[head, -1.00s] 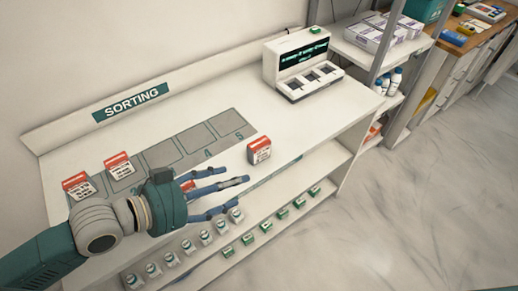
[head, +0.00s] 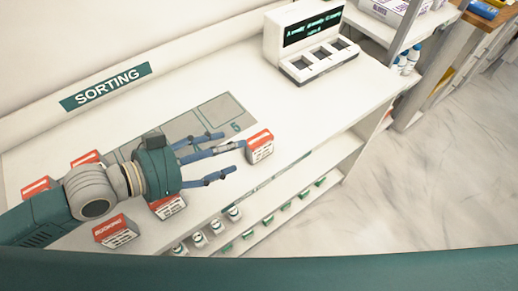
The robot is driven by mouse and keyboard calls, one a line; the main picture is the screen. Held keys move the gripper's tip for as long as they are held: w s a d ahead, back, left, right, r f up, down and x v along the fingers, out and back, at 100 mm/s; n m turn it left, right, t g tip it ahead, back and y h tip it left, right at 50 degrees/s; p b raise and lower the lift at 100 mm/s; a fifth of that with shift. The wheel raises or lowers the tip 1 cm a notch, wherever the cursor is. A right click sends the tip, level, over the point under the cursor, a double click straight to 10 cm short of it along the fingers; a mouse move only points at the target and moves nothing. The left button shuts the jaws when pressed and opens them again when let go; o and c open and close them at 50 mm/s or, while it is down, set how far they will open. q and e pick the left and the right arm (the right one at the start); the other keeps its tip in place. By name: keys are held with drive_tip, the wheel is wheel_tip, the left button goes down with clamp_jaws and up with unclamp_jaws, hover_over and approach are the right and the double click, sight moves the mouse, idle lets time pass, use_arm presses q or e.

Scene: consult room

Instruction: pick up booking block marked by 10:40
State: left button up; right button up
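Several red-and-white booking blocks stand on the white sorting table (head: 235,80). One block (head: 260,147) stands alone to the right, just beyond my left gripper's fingertips. Another block (head: 168,208) is partly hidden under my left gripper, and a block with "BOOKING" on its top (head: 114,230) is at the front left. Two more, a block (head: 86,158) and a far-left block (head: 38,187), are partly covered by my arm. The times on the blocks are too small to read. My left gripper (head: 230,155) is open and empty, fingers spread toward the right block. My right gripper is not in view.
A white device with a lit display and slots (head: 312,42) stands at the table's back right. Grey marked squares (head: 222,112) run along the tabletop. Small bottles and green-topped boxes (head: 268,220) line a lower shelf. A shelf unit (head: 410,30) stands to the right.

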sight(261, 145)
use_arm(q)
drive_tip(key=f, duration=0.1)
drive_tip(key=f+b, duration=0.1)
drive_tip(key=shift+w+f+b, duration=0.3)
drive_tip(key=shift+f, duration=0.1)
drive_tip(key=shift+w+d, duration=0.15)
drive_tip(key=shift+d, duration=0.15)
drive_tip(key=p+x, duration=0.1)
drive_tip(key=x, duration=0.3)
drive_tip(key=shift+p+x, duration=0.5)
drive_tip(key=shift+x, duration=2.55)
drive_tip(key=shift+f, duration=0.1)
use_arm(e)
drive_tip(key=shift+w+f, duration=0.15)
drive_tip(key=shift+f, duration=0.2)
use_arm(q)
drive_tip(key=c, duration=1.3)
